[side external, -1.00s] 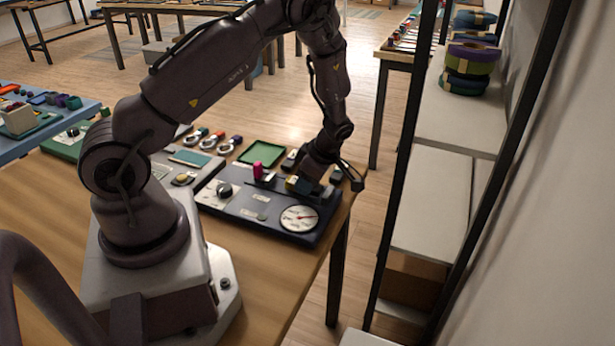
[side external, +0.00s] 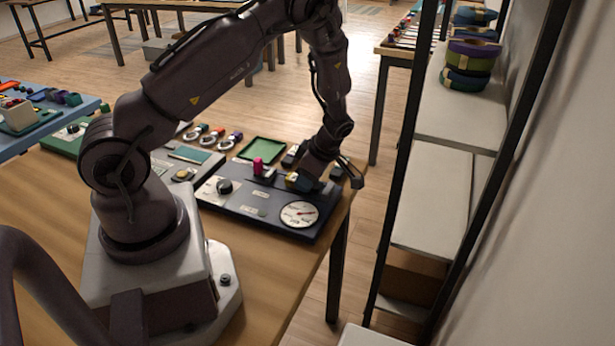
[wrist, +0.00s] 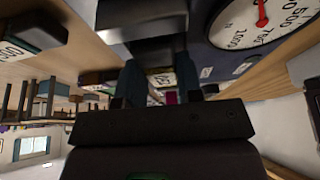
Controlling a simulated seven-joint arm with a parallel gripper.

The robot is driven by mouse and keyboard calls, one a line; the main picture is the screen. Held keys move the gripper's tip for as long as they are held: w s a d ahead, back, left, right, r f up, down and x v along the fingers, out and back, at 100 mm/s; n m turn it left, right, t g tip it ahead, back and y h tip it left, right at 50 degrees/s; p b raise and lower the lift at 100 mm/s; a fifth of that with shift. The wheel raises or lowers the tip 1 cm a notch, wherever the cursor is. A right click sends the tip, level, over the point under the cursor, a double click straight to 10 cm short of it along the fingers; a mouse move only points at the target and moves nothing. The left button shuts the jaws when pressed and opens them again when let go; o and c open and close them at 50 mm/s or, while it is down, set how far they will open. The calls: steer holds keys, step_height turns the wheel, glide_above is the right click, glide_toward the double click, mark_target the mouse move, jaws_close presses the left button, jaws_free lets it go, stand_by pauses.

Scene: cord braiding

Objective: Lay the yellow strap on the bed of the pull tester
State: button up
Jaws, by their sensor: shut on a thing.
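The wrist view shows the dark fingers (wrist: 160,82) but no clear strap.
A green tray (side external: 263,151) and several ring-shaped coils (side external: 214,138) lie behind the tester. Small dark blocks stand close behind my gripper. A grey device (side external: 184,173) sits to the left. The table's right edge and a tall shelf (side external: 440,180) are near on the right.

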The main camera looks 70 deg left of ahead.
steer(key=shift+f, duration=0.1)
steer(key=o, duration=1)
steer(key=shift+r, duration=5.5)
